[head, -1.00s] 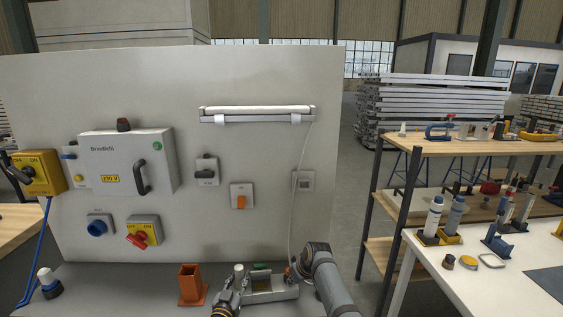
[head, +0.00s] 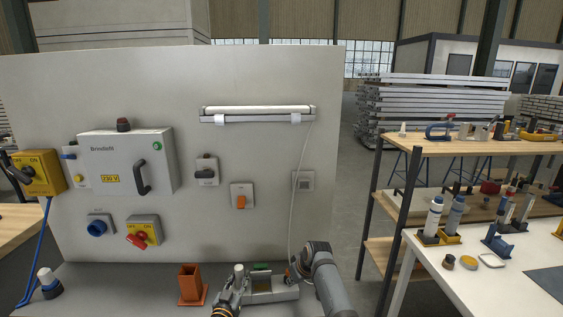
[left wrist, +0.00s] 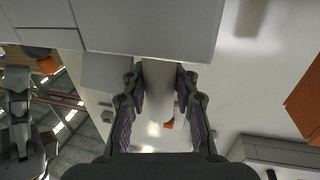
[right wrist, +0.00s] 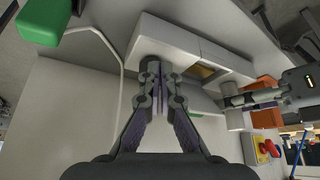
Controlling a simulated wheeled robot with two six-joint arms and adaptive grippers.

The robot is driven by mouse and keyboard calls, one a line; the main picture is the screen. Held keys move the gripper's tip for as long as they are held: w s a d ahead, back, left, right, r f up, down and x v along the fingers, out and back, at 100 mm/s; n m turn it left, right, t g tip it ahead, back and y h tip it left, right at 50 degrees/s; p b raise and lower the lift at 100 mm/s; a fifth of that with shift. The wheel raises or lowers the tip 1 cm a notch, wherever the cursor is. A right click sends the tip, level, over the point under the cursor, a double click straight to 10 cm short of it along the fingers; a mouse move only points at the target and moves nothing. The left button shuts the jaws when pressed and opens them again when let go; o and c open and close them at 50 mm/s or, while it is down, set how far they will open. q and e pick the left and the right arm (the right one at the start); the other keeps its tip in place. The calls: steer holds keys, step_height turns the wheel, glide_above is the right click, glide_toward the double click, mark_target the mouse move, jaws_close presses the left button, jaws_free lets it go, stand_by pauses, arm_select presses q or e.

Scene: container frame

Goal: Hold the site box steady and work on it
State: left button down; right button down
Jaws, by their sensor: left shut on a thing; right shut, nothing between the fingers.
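The site box (head: 272,296) is a light grey box low in the head view, on the grey bench. It also shows close up in the right wrist view (right wrist: 173,38), with a brownish opening, and probably at the top of the left wrist view (left wrist: 150,28). My left gripper (head: 238,281) is shut on a pale round post (head: 239,269) at the box's left end; the left wrist view shows the post (left wrist: 160,88) between the fingers. My right gripper (right wrist: 160,82) is shut and empty, its tips close against the box's face. Whether they touch it I cannot tell.
An orange holder (head: 190,287) stands left of the box. A grey panel (head: 262,150) with switches rises behind the bench. A thin cable (head: 291,225) hangs down near my right gripper. A white table (head: 480,275) with tools stands at the right.

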step_height(320, 180, up, 5)
stand_by(0.3)
steer(key=shift+w+d+f, duration=0.25)
steer(key=shift+d+f, duration=0.1)
steer(key=shift+f, duration=0.65)
steer(key=shift+w+d+f, duration=0.2)
steer(key=shift+d+f, duration=0.2)
steer(key=shift+f, duration=0.65)
steer(key=shift+w+d+f, duration=0.25)
steer(key=shift+d+f, duration=0.1)
steer(key=shift+f, duration=0.65)
steer(key=shift+w+a+r, duration=0.1)
steer(key=shift+w+a, duration=0.2)
steer(key=shift+a, duration=0.3)
steer(key=shift+s+a, duration=0.3)
steer(key=shift+s+a, duration=0.15)
steer(key=shift+a, duration=0.15)
